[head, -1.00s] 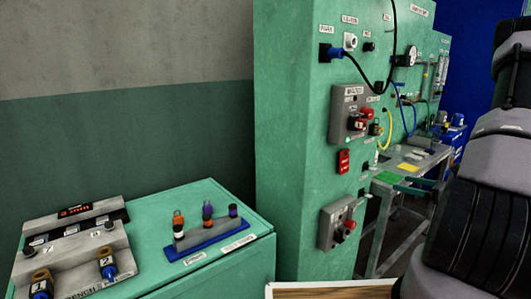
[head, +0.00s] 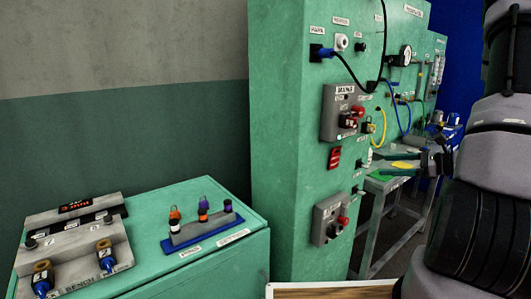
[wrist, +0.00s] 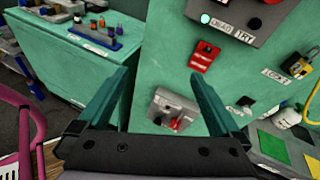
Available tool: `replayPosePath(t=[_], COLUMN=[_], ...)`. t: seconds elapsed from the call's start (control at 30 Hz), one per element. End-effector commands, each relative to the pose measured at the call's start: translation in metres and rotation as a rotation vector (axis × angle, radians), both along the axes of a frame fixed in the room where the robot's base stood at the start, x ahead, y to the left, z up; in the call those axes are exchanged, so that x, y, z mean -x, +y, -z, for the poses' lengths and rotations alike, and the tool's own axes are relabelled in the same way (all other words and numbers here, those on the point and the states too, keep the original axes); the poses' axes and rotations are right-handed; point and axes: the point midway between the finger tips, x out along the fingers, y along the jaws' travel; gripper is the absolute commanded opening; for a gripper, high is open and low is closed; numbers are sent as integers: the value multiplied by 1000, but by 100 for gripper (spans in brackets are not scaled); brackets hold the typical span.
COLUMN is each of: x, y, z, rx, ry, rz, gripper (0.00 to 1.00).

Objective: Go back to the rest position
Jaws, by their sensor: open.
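My gripper (wrist: 161,76) is open and empty in the wrist view, with its two green fingers spread apart in front of the green press column. In the head view my gripper (head: 386,164) is small, at the right of the column, with its fingers pointing left. My dark and grey arm fills the right edge there. No object shows between the fingers, and neither finger visibly touches anything.
The green press column (head: 290,150) carries a grey switch box (head: 335,112), a red block (head: 334,158) and a lower box (head: 328,220). A metal table (head: 372,185) stands behind my gripper.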

Motion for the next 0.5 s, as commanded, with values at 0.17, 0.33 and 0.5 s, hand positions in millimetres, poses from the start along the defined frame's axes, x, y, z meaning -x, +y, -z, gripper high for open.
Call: replayPosePath(t=[0.17, 0.33, 0.5], x=[16, 48, 86], y=[43, 90, 120], z=[-40, -80, -111], rx=[148, 374, 630], ry=[-50, -122, -215], rz=[-189, -421, -618], gripper=[100, 100, 100])
